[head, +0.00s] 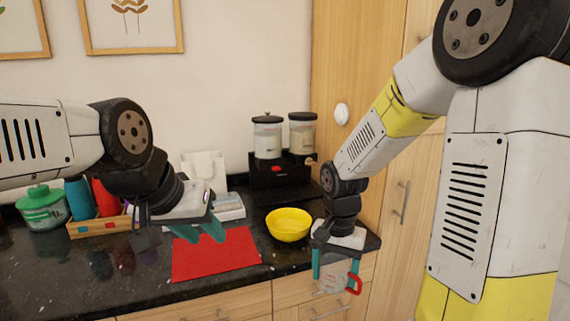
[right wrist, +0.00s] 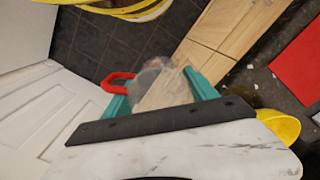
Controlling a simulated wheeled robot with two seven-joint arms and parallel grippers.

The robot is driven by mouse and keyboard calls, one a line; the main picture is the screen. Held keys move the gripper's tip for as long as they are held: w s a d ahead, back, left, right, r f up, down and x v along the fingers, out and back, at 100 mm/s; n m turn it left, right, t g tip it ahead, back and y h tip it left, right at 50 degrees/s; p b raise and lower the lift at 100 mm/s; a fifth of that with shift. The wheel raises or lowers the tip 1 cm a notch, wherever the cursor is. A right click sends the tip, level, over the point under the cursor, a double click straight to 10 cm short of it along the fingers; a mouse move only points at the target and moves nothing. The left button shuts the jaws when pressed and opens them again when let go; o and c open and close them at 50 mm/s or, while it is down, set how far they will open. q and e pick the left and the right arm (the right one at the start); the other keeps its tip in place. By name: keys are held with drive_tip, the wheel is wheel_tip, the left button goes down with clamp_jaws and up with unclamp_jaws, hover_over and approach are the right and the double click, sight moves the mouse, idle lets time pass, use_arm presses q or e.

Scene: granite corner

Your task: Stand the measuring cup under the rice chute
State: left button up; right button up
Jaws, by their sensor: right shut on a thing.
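The measuring cup (head: 332,281) is clear, with a red handle (head: 354,284) on its right side in the head view. My right gripper (head: 335,272) is shut on it, fingers on both sides, in front of the counter's front edge. The cup also shows between the fingers in the right wrist view (right wrist: 160,86). The rice dispenser has two clear canisters (head: 267,138) on a black base (head: 279,180) with a red spot, at the back of the counter. I cannot make out its chute clearly. My left gripper (head: 200,234) is open and empty above the red mat.
A yellow bowl (head: 288,226) stands between the dispenser and my right gripper. The red mat (head: 216,258) lies left of it. A wooden tray (head: 98,226) with coloured containers and a green pot (head: 43,209) are at the left. A tall wooden cabinet (head: 355,60) borders the right.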

drive_tip(key=shift+w+d+f+n, duration=0.2)
drive_tip(key=shift+w+f+n, duration=0.1)
drive_tip(key=shift+w+f, duration=0.25)
drive_tip(key=shift+w+d+f+n, duration=0.15)
drive_tip(key=shift+w+f+n, duration=0.2)
drive_tip(key=shift+w, duration=0.2)
drive_tip(key=w+d+f+n, duration=0.3)
drive_tip(key=w+f, duration=0.4)
drive_tip(key=f, duration=0.1)
drive_tip(key=shift+w+d, duration=0.2)
drive_tip(key=shift+w, duration=0.1)
drive_tip(key=shift+n, duration=0.25)
